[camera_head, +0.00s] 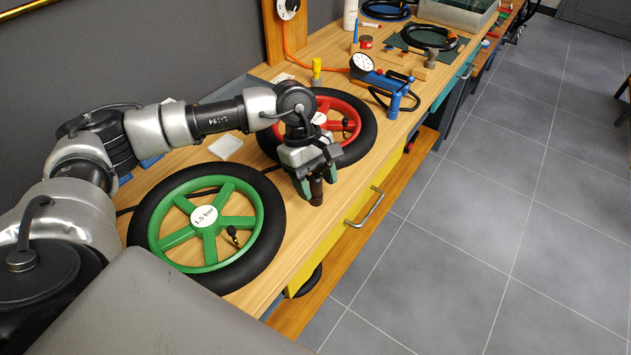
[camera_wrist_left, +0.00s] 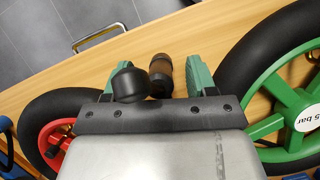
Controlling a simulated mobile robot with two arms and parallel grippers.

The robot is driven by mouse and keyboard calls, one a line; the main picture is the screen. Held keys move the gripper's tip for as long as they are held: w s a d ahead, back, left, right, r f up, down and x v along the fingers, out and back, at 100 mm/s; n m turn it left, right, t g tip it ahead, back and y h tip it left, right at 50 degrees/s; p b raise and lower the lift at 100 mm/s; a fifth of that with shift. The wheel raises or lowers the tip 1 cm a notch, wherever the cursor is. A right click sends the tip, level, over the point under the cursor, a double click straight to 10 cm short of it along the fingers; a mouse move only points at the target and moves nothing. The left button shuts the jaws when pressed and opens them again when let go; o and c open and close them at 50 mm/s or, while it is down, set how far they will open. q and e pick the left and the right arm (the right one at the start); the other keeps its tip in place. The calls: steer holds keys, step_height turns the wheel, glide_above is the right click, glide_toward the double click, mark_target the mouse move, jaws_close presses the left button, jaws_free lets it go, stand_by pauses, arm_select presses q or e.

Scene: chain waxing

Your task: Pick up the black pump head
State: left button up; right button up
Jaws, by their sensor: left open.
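My left gripper (camera_head: 317,183) is over the front part of the bench, between the green wheel and the red wheel, pointing down. Its green fingers (camera_wrist_left: 168,78) are apart. A dark cylinder with black ends and a brown middle (camera_wrist_left: 160,75) shows between them, nearer one finger; its lower end shows in the head view (camera_head: 316,192). I take it to be the black pump head but cannot be sure. A black rounded knob (camera_wrist_left: 128,83) shows beside it in the wrist view; whether they join is unclear. Contact with the fingers cannot be told. My right gripper is not in view.
The green wheel (camera_head: 262,195) and red wheel (camera_head: 367,132) lie flat on the wooden bench (camera_head: 305,240), close on either side. A blue pump (camera_head: 394,105) with a gauge stands farther back. The yellow drawer's handle (camera_head: 365,208) sticks out in front. The floor at right is clear.

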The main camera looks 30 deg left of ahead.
arm_select(q)
steer(key=c, duration=0.9)
steer(key=shift+c, duration=0.5)
steer(key=shift+r, duration=0.15)
